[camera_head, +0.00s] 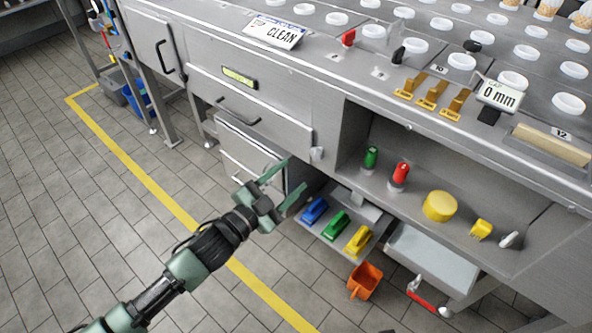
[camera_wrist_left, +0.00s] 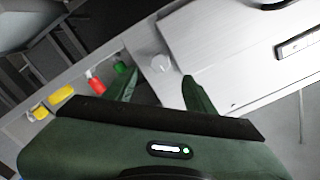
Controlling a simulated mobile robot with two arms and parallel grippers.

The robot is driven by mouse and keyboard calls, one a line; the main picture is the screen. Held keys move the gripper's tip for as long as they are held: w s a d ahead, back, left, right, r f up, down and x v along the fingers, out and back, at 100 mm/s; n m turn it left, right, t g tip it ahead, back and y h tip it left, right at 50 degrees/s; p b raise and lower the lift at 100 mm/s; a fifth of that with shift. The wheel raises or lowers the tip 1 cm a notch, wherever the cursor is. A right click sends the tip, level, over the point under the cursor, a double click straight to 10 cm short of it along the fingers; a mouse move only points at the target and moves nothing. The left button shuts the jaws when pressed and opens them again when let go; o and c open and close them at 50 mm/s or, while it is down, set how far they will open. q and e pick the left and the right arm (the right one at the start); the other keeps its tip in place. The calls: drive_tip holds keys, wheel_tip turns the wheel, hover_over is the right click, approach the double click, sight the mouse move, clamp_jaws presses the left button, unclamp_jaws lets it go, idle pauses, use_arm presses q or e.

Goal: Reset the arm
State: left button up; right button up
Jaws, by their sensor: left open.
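My left gripper (camera_head: 288,186) is open in the head view, in front of the bench's lower drawers and left of its open shelf. Nothing shows between its two green fingers. In the left wrist view, the left gripper's fingers (camera_wrist_left: 160,88) are spread apart, with the grey cabinet front beyond them. My left arm reaches in from the bottom left, over the tiled floor. My right gripper does not show in either view.
The steel bench (camera_head: 330,90) fills the upper right. Its shelf holds a green bottle (camera_head: 371,158), a red bottle (camera_head: 399,174) and a yellow tub (camera_head: 439,206). Blue, green and yellow brushes lie lower. An orange scoop (camera_head: 365,280) is below. The left floor (camera_head: 60,200) is clear.

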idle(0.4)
